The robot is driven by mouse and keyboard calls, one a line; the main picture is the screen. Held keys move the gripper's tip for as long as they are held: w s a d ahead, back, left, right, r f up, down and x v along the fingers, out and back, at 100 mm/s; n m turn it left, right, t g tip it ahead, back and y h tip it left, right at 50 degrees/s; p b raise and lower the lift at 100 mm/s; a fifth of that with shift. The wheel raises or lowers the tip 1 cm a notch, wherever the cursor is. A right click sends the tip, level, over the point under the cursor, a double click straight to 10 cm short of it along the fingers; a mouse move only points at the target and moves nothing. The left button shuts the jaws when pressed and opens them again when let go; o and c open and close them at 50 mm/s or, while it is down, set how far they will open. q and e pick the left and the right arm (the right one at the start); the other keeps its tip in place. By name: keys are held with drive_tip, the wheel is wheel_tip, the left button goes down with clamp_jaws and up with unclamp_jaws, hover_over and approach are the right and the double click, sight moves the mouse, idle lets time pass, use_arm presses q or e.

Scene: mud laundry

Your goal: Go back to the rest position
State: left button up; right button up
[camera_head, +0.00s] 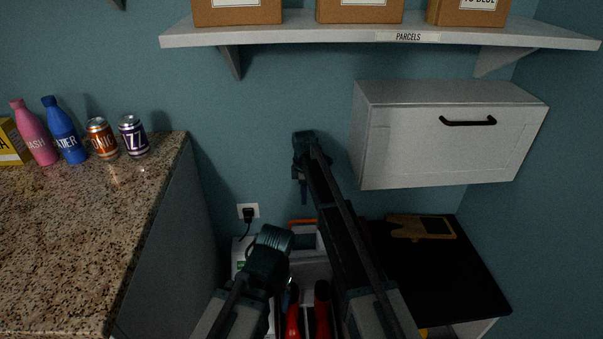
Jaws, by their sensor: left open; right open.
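My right gripper (302,186) is at the end of the long dark arm reaching up the middle of the view. It hangs in front of the blue wall, left of the white cabinet, and looks empty. My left gripper (287,292) is lower, at the end of the shorter arm, above a white container. Its jaws are open, but its fingers are small and dark, partly hidden by its wrist. Neither gripper visibly holds anything.
A speckled counter (90,230) with bottles and cans stands left. A white container (318,270) holding red objects (322,305) lies below my arms. A parcel shelf (300,35) is above.

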drive_tip(key=s+r+m+p, duration=0.5)
drive_tip(key=s+r+p, duration=0.2)
drive_tip(key=s, duration=0.6)
drive_tip(key=s+d+r+m+p, duration=0.1)
drive_tip(key=s+r+m+p, duration=0.3)
drive_tip(key=s, duration=0.9)
drive_tip(key=s+d+r+m+h+p, duration=0.1)
drive_tip(key=s+r+m+p, duration=0.4)
drive_tip(key=s+r+p, duration=0.5)
drive_tip(key=s, duration=0.4)
drive_tip(key=shift+r+m+g, duration=0.2)
drive_tip(key=shift+m+g, duration=0.1)
drive_tip(key=shift+g, duration=0.1)
drive_tip(key=shift+d, duration=0.1)
